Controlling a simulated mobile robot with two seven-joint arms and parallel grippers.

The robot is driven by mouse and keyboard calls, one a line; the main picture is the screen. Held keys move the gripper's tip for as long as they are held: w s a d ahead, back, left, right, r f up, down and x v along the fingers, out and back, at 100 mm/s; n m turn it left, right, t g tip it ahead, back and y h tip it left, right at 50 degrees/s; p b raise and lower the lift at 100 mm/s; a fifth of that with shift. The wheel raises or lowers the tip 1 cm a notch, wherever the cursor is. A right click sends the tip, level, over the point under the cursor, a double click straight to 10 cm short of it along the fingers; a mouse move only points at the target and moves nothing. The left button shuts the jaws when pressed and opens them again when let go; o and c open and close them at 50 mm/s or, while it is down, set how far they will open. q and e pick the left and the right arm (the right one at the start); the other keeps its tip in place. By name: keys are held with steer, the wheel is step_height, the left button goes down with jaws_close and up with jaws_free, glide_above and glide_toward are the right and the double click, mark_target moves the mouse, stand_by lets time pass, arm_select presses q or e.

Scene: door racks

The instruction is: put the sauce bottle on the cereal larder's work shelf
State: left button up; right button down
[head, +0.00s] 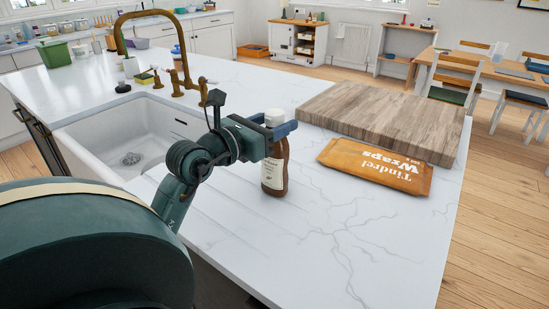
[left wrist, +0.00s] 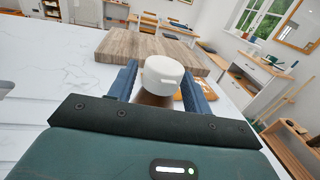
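The sauce bottle (head: 272,174) is brown with a pale label and a white cap, and stands upright on the white marble worktop. My left gripper (head: 279,134) has its blue fingers on either side of the bottle's upper part. In the left wrist view the white cap (left wrist: 163,75) sits between the two fingers (left wrist: 160,92). Whether they press on the bottle cannot be told. A white cabinet with a wooden top and open shelves (head: 283,42) stands at the far wall; no label shows that it is the cereal larder. My right gripper is not in view.
An orange-brown Tindrel Wraps packet (head: 376,168) and a thick wooden board (head: 385,112) lie right of the bottle. A white sink (head: 88,147) and brass tap (head: 178,60) are at the left. Beyond the worktop are open wood floor (head: 497,205) and a dining table (head: 488,70).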

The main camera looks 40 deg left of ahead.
arm_select(q)
jaws_close()
stand_by(0.3)
steer(key=shift+r, duration=0.1)
